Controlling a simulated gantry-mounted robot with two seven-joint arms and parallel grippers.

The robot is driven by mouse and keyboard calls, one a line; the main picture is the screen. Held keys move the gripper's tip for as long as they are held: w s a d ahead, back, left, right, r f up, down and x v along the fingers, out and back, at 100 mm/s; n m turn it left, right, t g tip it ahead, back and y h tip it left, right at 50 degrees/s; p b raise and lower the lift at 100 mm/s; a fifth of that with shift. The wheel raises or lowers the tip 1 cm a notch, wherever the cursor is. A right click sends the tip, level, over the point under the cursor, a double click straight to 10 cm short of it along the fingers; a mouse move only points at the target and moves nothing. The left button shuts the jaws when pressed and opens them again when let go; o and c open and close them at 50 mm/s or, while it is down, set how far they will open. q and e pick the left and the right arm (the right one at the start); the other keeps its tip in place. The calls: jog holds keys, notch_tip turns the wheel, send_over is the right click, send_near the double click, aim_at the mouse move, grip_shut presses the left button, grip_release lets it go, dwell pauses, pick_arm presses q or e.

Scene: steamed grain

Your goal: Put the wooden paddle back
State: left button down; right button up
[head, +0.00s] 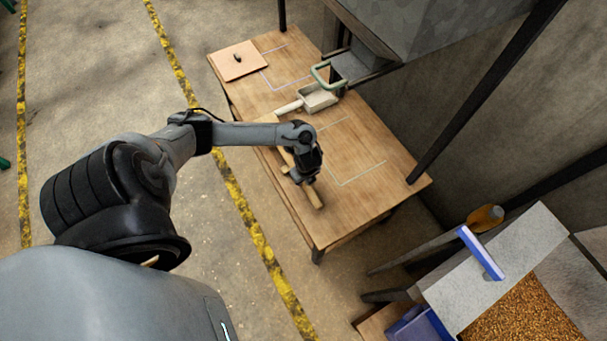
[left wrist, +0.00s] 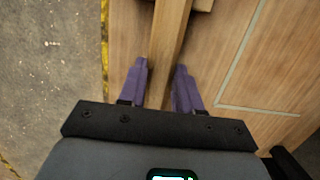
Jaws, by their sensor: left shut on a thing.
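The wooden paddle (head: 316,198) is over the front part of the wooden table (head: 285,205), partly hidden by my left gripper (head: 302,178). In the left wrist view its light wooden shaft (left wrist: 172,35) runs between the purple fingers of my left gripper (left wrist: 163,78), which is shut on it. A wider wooden piece shows at the top edge of that view. Whether the paddle touches the tabletop I cannot tell. A pale marked outline (head: 344,184) lies on the table to the right of the gripper; its line (left wrist: 238,62) also shows in the left wrist view. My right gripper is out of view.
A tan board with a dark knob (head: 237,62) lies at the far left corner. A grain bin (head: 525,310) is at lower right.

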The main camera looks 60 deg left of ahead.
pick_arm(q)
jog(key=shift+w, duration=0.1)
dwell(0.3)
jog(key=shift+f, duration=0.3)
jog(key=c, duration=0.7)
grip_release()
